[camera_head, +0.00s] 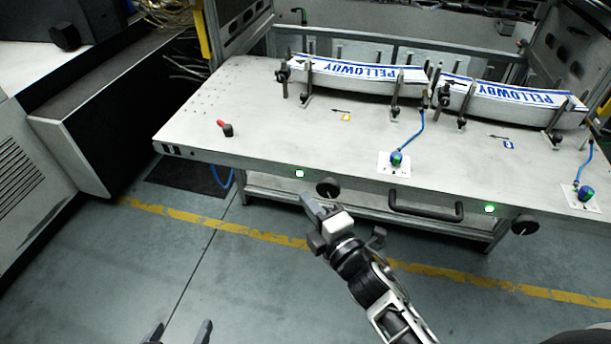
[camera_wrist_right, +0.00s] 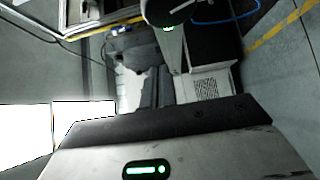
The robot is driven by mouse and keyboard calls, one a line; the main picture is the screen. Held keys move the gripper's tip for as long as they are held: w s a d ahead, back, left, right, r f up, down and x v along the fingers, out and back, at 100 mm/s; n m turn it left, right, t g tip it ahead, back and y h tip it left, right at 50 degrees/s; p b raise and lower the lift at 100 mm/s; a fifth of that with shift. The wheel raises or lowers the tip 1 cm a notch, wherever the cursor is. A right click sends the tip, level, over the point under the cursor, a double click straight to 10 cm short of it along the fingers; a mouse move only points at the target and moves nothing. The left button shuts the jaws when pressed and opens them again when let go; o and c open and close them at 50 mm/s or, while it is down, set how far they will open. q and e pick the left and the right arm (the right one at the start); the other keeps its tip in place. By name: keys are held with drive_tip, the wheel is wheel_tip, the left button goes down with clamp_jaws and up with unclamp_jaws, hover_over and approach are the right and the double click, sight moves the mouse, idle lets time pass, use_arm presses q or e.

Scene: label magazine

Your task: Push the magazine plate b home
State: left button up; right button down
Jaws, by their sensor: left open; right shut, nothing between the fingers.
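The pale magazine table (camera_head: 260,120) spans the upper part of the head view. It carries two curved label stacks, a left one (camera_head: 350,77) and a right one (camera_head: 515,104), each held between dark posts. A yellow tag (camera_head: 346,117) marks the left half and a blue tag (camera_head: 509,144) the right; their letters are too small to read, so I cannot tell for certain which is plate b. My right gripper (camera_head: 311,207) is shut and empty, in front of and apart from the table's front edge; its fingers (camera_wrist_right: 155,88) show in the wrist view. My left gripper (camera_head: 179,333) is open at the bottom edge.
The table front has black knobs (camera_head: 328,187) (camera_head: 524,225), green lamps (camera_head: 299,174) (camera_head: 490,208) and a black handle (camera_head: 427,209). The floor in front is clear.

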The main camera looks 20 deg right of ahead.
sight(297, 166)
drive_tip(key=w, duration=0.4)
drive_tip(key=w+d, duration=0.1)
drive_tip(key=w, duration=0.2)
drive_tip(key=shift+w+d, duration=0.1)
drive_tip(key=shift+d, duration=0.1)
